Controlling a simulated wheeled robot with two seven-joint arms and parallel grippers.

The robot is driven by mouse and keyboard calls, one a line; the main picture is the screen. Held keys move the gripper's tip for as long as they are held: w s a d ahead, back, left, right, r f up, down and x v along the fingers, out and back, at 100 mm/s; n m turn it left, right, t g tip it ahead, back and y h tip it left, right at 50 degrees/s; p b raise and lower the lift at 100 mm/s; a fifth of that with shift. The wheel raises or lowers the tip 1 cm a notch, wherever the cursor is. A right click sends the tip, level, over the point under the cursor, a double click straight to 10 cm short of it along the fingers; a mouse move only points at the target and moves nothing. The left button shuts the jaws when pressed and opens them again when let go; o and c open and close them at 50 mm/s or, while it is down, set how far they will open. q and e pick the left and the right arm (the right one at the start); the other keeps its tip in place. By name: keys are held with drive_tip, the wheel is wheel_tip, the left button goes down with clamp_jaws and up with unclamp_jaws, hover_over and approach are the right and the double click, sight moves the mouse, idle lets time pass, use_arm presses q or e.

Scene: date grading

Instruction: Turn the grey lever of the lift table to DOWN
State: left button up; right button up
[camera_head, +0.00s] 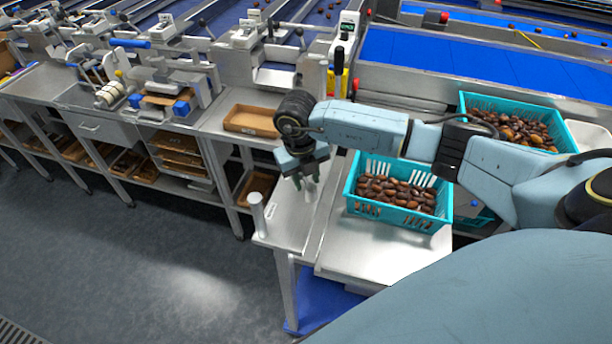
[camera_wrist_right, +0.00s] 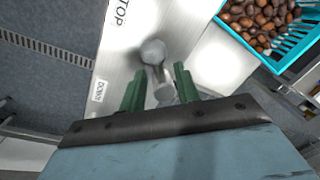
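The grey lever (camera_wrist_right: 160,75) is on the metal panel of the lift table (camera_head: 375,262). In the right wrist view its round hub is above and its arm reaches down between my green fingers. A DOWN label (camera_wrist_right: 98,90) is left of the lever, and a label of which "TOP" shows (camera_wrist_right: 122,15) is above it. My right gripper (camera_wrist_right: 158,88) is open, with a finger on each side of the lever's end; I cannot tell whether they touch it. In the head view the right gripper (camera_head: 306,182) is low over the panel and hides much of the lever. My left gripper is out of view.
A turquoise crate of dates (camera_head: 400,217) stands on the lift table, right of my gripper. A second crate (camera_head: 555,102) is behind it. A grey upright post (camera_head: 257,214) stands at the panel's left edge. Open floor (camera_head: 150,260) lies to the left.

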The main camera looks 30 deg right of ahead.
clamp_jaws()
